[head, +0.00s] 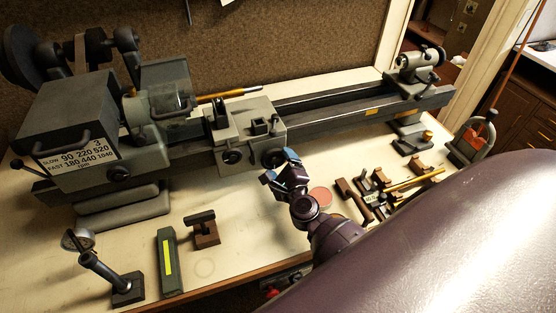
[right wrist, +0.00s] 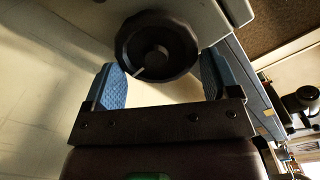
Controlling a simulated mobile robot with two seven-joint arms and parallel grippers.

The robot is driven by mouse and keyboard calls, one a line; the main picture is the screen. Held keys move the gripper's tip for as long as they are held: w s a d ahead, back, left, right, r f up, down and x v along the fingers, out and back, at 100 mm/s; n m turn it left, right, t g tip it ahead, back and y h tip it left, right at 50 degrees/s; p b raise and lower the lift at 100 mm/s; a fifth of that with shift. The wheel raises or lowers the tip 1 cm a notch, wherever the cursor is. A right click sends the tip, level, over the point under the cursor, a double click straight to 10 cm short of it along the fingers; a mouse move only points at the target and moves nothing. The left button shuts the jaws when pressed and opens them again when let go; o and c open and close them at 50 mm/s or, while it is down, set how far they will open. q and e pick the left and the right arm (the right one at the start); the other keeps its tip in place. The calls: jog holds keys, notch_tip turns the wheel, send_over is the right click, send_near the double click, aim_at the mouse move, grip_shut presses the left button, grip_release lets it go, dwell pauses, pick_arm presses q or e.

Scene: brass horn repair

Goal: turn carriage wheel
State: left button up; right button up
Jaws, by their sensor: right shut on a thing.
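The carriage wheel (head: 274,158) is a dark round handwheel on the front of the grey lathe carriage (head: 236,133). In the right wrist view the wheel (right wrist: 150,30) faces the camera, with a pale mark on its face beside the hub. My right gripper (head: 281,166) is at the wheel, its two blue pads on either side of the rim. In the right wrist view the gripper (right wrist: 160,64) is shut on the wheel; pad contact is hard to see at the edges. My left gripper is not in view.
The lathe headstock (head: 68,112) stands at left, the tailstock (head: 418,66) at the far right of the bed. A pink round tin (head: 321,196) lies just right of my right gripper. Several small tools and blocks stand further right.

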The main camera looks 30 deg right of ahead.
jog(key=n, duration=0.1)
jog(key=d+n, duration=0.1)
jog(key=n, duration=0.1)
jog(key=shift+d+r+n+h, duration=0.25)
jog(key=shift+r+n+h, duration=0.05)
jog(key=shift+r, duration=0.05)
jog(key=shift+c, duration=0.4)
jog(key=shift+s+d+r+n, duration=0.1)
jog(key=shift+d+n, duration=0.05)
jog(key=shift+n, duration=0.25)
jog(key=c, duration=0.7)
jog(key=shift+c, duration=1)
jog(key=o, duration=0.5)
jog(key=shift+a, duration=0.2)
jog(key=shift+c, duration=0.2)
jog(key=o, duration=0.7)
jog(key=shift+a+f, duration=0.15)
jog(key=shift+f, duration=0.1)
jog(key=o, duration=0.4)
jog(key=shift+a+r, duration=0.1)
jog(key=shift+a, duration=0.15)
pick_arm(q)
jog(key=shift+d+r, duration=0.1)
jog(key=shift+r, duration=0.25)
pick_arm(e)
jog(key=shift+d, duration=0.1)
